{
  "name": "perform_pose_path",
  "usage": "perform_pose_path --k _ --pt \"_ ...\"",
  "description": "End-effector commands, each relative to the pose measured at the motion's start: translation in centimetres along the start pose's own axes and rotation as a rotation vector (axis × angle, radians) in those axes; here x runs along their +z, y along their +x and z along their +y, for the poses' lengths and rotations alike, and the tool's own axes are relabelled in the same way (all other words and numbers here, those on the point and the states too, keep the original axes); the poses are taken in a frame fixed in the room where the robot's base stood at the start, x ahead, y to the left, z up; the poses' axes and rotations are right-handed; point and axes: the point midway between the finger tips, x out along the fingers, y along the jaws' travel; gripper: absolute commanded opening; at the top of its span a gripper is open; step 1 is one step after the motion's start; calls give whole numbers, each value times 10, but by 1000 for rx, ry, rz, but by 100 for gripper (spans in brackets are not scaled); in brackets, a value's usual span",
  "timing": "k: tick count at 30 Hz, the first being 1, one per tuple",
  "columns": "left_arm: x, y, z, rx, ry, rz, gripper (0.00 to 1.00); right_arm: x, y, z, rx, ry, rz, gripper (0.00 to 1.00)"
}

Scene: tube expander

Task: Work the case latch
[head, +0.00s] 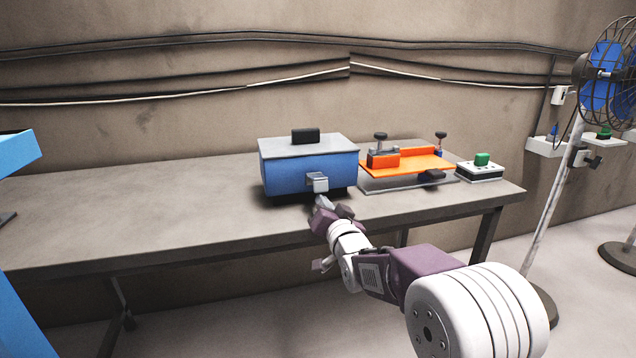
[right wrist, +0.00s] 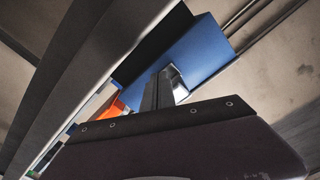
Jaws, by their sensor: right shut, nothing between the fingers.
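The blue case (head: 303,172) stands on the workbench with its grey lid (head: 285,147) down and a black handle on top. The silver latch (head: 318,182) sits on its front face, right of the middle. My right gripper (head: 321,200) is shut and empty, with its fingertips just below the latch. In the right wrist view, the shut fingers (right wrist: 158,90) point at the blue case (right wrist: 200,55), and the silver latch (right wrist: 178,84) shows just beyond them. Whether the fingertips touch the latch is unclear. My left gripper is not in view.
An orange-topped fixture (head: 408,162) with black knobs stands right of the case. Beyond it is a box with a green button (head: 482,160). The workbench (head: 130,205) is clear left of the case. A fan (head: 605,75) stands at the right.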

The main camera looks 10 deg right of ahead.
Motion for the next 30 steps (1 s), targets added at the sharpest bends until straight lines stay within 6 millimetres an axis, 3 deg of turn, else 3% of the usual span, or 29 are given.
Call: perform_pose_path --k 17,30 --pt "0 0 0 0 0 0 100 0 0 0 0 0 0 0" --pt "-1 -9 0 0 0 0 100 -13 -4 -7 0 0 1 0"
